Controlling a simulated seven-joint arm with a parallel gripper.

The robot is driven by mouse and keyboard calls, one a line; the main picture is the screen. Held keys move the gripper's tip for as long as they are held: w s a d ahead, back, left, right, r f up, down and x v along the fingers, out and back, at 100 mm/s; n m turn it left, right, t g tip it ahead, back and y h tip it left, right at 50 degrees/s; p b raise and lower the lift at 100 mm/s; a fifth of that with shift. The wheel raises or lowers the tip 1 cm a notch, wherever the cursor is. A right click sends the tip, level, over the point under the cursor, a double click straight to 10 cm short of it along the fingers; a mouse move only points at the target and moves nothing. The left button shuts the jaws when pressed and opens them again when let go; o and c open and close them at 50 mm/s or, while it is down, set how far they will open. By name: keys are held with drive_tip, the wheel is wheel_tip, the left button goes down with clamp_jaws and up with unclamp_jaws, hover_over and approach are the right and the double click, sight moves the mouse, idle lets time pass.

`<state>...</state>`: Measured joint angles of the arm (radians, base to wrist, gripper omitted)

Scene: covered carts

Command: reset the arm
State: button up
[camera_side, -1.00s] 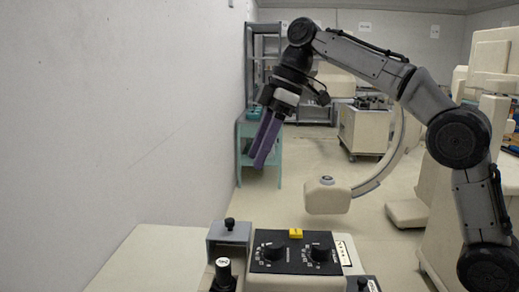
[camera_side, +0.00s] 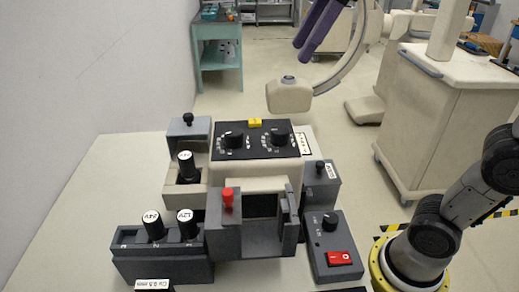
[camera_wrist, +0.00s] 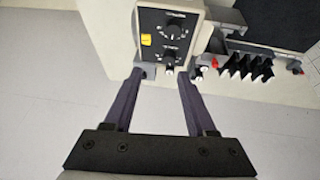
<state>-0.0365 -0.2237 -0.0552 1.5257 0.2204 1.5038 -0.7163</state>
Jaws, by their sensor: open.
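My gripper (camera_side: 304,50) is at the top edge of the side view, with only its purple fingers showing. They point down and to the left, apart from the devices on the table. In the wrist view, my gripper (camera_wrist: 161,75) is open with nothing between its fingers. Its fingertips appear near the edge of the dial panel (camera_wrist: 170,35) in that picture, but the side view shows them well apart from it. Most of my arm is cut off by the top and right edges of the side view.
A white cabinet (camera_side: 440,120) stands right. A teal stand (camera_side: 218,50) is behind. The table's left part is bare.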

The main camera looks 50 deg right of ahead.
drive_tip(key=s+d+f+m+h, duration=0.1)
drive_tip(key=s+d+f+m, duration=0.1)
drive_tip(key=f, duration=0.5)
drive_tip(key=s+d+f+m+h, duration=0.1)
drive_tip(key=s+d+f+m, duration=0.1)
drive_tip(key=s+f+m, duration=0.2)
drive_tip(key=s+d+f+m+t, duration=0.1)
drive_tip(key=s+f, duration=0.4)
drive_tip(key=f, duration=0.5)
drive_tip(key=shift+s+d+f+m+h, duration=0.25)
drive_tip(key=shift+s+d+m+h, duration=0.2)
drive_tip(key=shift+m, duration=0.55)
